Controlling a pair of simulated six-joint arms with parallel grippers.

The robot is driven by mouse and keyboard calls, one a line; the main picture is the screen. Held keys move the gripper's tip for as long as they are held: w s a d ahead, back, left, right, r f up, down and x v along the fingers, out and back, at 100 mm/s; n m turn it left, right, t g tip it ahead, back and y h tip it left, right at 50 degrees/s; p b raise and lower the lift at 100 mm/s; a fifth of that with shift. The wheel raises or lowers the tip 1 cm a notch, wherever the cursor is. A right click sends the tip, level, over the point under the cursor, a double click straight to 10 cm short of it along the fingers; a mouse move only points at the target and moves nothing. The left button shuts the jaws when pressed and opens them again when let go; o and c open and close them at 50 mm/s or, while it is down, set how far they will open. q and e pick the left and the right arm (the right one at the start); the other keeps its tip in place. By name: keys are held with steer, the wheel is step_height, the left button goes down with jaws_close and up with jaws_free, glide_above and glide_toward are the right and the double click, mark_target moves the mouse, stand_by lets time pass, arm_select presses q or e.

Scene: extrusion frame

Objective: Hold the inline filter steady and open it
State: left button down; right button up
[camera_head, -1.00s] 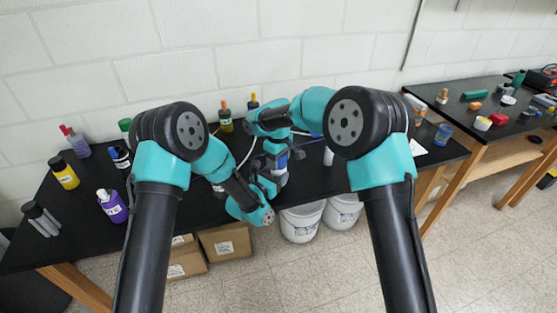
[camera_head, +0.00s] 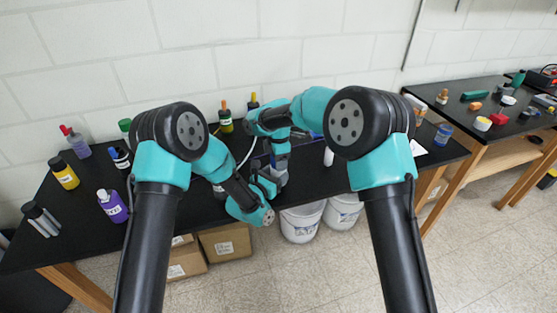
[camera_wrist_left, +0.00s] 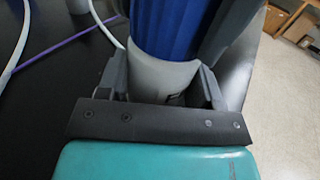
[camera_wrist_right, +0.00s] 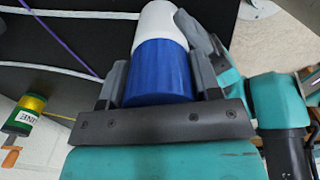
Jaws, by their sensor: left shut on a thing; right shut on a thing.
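The inline filter has a blue part and a pale grey-white part. In the left wrist view its grey-white body (camera_wrist_left: 160,78) is between the fingers of my left gripper (camera_wrist_left: 162,84), which is shut on it, with the blue part (camera_wrist_left: 168,28) just beyond. In the right wrist view my right gripper (camera_wrist_right: 160,80) is shut on the blue part (camera_wrist_right: 163,66), with the white body (camera_wrist_right: 160,22) beyond it. In the head view the filter stands at the table's front area, mostly hidden by my grippers, the right above the left.
Bottles stand on the black table (camera_head: 85,215), including a purple one (camera_head: 112,206) and a yellow one (camera_head: 64,173). A white tube and a purple rod (camera_wrist_right: 65,42) lie near the filter. White buckets (camera_head: 302,222) and boxes (camera_head: 225,242) are below the front edge.

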steer(key=shift+r, duration=0.45)
stand_by(0.5)
steer(key=shift+r, duration=0.35)
steer(key=shift+r, duration=0.3)
steer(key=shift+r, duration=2)
arm_select(q)
steer(key=shift+c, duration=0.9)
jaws_free()
steer(key=v, duration=1.2)
